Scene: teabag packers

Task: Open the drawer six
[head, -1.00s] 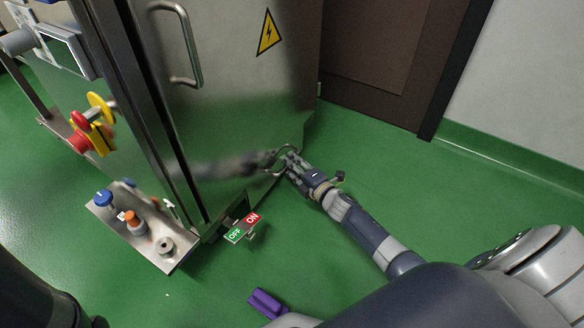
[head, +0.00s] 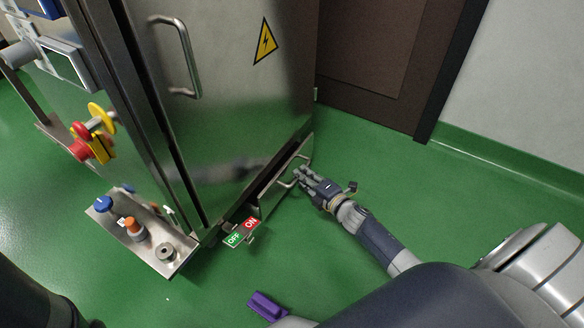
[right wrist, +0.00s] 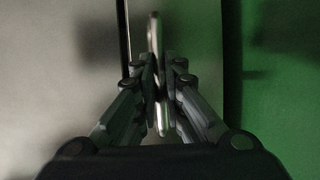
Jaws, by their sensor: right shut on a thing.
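The drawer (head: 272,196) sits at the bottom of the steel cabinet and stands partly out, with a dark gap between its front and the cabinet. Its bar handle (head: 285,184) is on the front face. My right gripper (head: 299,178) is at the handle. In the right wrist view the fingers (right wrist: 161,90) are shut on the shiny handle bar (right wrist: 157,40), which runs between them. My left gripper is not in view.
The steel cabinet (head: 225,110) has a door handle (head: 187,60) above. A red and green ON/OFF switch plate (head: 241,233) sticks out beside the drawer. A control panel (head: 160,245) with knobs is at left. A purple object (head: 266,305) lies on the floor. Green floor is clear right of the drawer.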

